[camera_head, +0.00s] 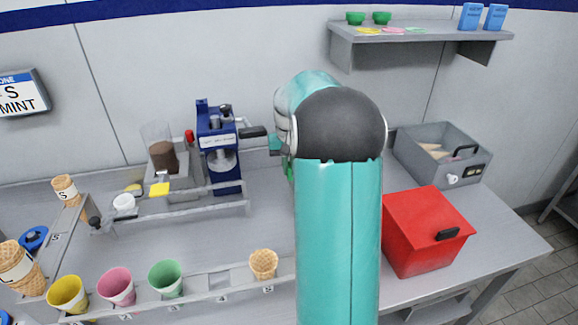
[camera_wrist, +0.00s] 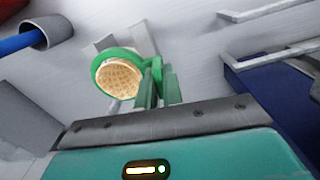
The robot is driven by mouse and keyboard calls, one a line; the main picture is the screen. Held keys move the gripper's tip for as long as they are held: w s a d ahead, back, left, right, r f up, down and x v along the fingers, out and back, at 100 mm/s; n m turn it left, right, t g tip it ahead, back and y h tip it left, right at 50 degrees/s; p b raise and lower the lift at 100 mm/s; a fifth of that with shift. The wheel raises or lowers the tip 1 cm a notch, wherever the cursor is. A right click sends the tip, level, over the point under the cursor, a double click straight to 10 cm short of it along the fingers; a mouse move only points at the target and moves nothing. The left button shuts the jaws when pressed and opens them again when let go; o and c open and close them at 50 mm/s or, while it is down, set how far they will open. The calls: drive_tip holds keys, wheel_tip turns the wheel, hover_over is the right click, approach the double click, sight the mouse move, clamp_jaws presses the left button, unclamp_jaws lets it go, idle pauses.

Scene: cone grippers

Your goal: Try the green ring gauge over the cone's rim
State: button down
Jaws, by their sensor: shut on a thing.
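In the wrist view my gripper (camera_wrist: 156,78) is shut on the green ring gauge (camera_wrist: 118,51). The ring lines up with the round, waffle-patterned mouth of a tan cone (camera_wrist: 118,78), whose surface fills the ring's opening. I cannot tell whether the ring sits around the rim or just in front of it. A grey bracket shows behind them. In the head view my teal arm hides most of the gripper and the ring; only small green parts show at the arm's left edge. Another waffle cone (camera_head: 263,262) stands in the front rail.
A blue press (camera_head: 217,150) stands behind the grey rail, left of my arm. Yellow (camera_head: 67,293), pink (camera_head: 116,286) and green (camera_head: 165,278) cups stand front left. A red box (camera_head: 425,232) and a grey bin (camera_head: 438,155) are on the right. Bare counter lies between the rails.

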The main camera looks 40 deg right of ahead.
drive_tip(key=c, duration=1.5)
unclamp_jaws()
drive_tip(key=shift+o, duration=0.2)
wheel_tip(320, 180, up, 14)
drive_tip(key=shift+f, duration=0.1)
